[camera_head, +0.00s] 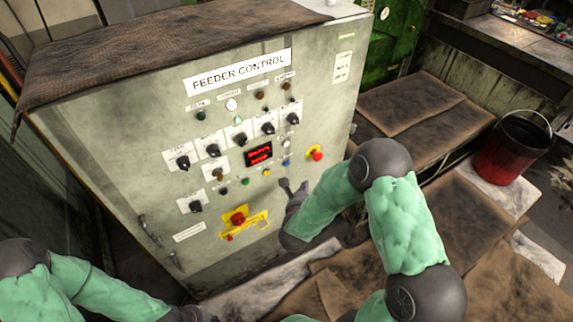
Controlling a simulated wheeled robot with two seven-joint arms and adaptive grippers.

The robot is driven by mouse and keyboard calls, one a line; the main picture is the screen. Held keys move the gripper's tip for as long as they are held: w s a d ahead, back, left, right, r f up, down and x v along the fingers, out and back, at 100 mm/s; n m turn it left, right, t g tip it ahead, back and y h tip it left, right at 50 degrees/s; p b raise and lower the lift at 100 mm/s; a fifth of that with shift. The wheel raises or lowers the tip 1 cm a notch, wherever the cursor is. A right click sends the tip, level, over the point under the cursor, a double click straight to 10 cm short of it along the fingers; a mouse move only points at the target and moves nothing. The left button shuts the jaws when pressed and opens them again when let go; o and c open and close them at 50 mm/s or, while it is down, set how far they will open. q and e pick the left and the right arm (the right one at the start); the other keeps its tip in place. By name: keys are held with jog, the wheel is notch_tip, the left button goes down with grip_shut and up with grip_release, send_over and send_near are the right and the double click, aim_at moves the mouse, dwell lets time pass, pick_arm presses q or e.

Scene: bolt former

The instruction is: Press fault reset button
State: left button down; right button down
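The grey feeder control cabinet (110,150) stands in front of me, its panel facing me at a slant. A row of small push buttons crosses the panel: a green button (245,181), a yellow button (266,172) and a blue button (285,162). Their labels are too small to read, so I cannot tell which is fault reset. My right gripper (293,186) is just below and right of the yellow and blue buttons, close to the panel; contact cannot be told. Its fingers are small and dark, their opening unclear. My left arm is at bottom left, its gripper out of frame.
A red emergency button on a yellow plate (238,219) is below the row. Another red knob (317,156) is at the panel's right. Several black rotary knobs and a red display (258,154) sit above. A red bucket (507,150) stands at right.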

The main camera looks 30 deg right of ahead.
aim_at(286, 164)
jog(key=w, duration=0.8)
jog(key=shift+a+b, duration=0.3)
jog(key=shift+b, duration=0.1)
jog(key=shift+w, duration=0.15)
dwell(1.0)
jog(key=shift+w+b, duration=0.3)
jog(key=shift+w, duration=0.05)
jog(key=shift+w+a, duration=0.1)
jog(key=shift+w, duration=0.25)
dwell(0.7)
jog(key=shift+s, duration=0.15)
jog(key=shift+s+b, duration=0.35)
jog(key=shift+s, duration=0.3)
jog(key=shift+s, duration=0.1)
